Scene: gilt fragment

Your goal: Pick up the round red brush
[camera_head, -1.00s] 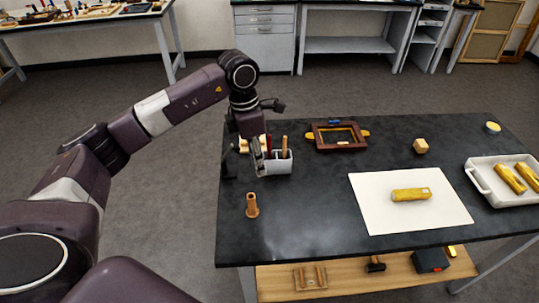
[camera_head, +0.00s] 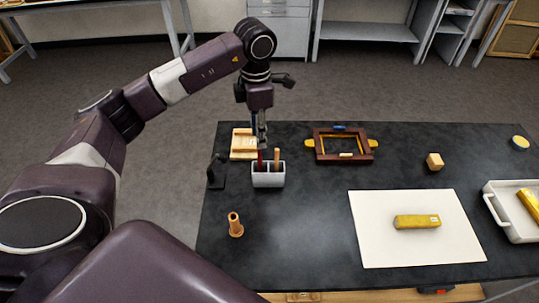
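A white-grey holder (camera_head: 268,181) stands on the dark table and has several compartments. A red-handled brush (camera_head: 261,160) stands upright in its left compartment, with its lower part hidden by the holder wall. A tan wooden handle (camera_head: 277,157) stands to its right in the same holder. My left gripper (camera_head: 261,143) points down at the top of the red handle; the fingers look narrow and close to it. I cannot tell whether they touch it or are closed. My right gripper is not in view.
A copper-coloured piece (camera_head: 235,225) stands in front. A white sheet (camera_head: 375,245) bears a gold bar (camera_head: 417,222).

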